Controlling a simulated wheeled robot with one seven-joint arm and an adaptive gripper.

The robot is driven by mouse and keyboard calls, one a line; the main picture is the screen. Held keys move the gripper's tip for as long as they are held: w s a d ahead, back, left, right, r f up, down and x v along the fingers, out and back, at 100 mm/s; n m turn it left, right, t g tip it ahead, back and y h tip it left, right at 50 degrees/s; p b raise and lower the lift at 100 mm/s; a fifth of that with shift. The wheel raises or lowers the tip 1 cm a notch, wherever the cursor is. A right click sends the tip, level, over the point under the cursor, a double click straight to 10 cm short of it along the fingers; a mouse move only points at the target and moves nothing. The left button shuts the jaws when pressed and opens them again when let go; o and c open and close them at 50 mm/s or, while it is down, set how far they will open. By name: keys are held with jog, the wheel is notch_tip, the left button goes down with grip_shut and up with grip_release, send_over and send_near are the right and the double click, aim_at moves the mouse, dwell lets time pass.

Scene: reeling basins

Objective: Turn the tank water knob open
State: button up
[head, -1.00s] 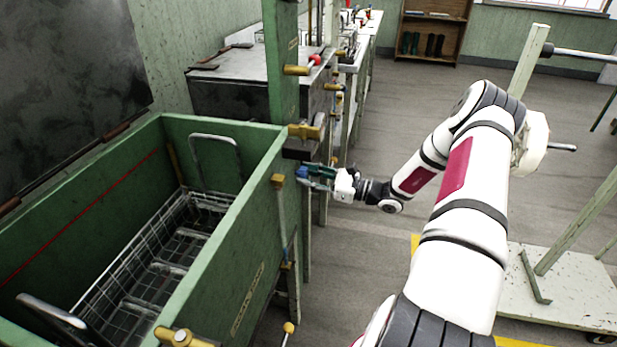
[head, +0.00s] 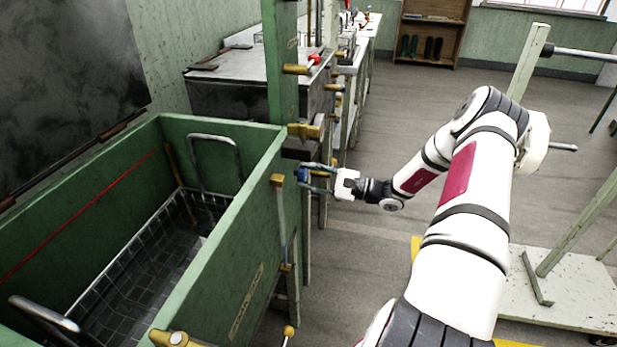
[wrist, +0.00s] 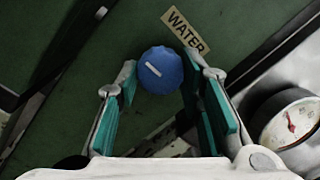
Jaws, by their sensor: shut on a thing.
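My gripper (wrist: 163,82) is shut on the knob, with one teal-padded finger on each side. In the head view the knob (head: 302,174) is a small blue spot at the tank's far right corner, with my gripper (head: 322,176) reaching it from the right. The green tank (head: 215,290) stands at left, with a wire basket inside.
A round pressure gauge (wrist: 290,120) sits close to the right finger in the wrist view. Brass fittings (head: 305,131) and a green post (head: 281,60) stand near the gripper. A pale wheeled stand (head: 560,290) is at right. Open floor lies beyond the arm.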

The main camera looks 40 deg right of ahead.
dwell(0.4)
jog(key=o, duration=1.2)
jog(key=shift+c, duration=0.2)
jog(key=shift+s, duration=0.1)
jog(key=v, duration=1.2)
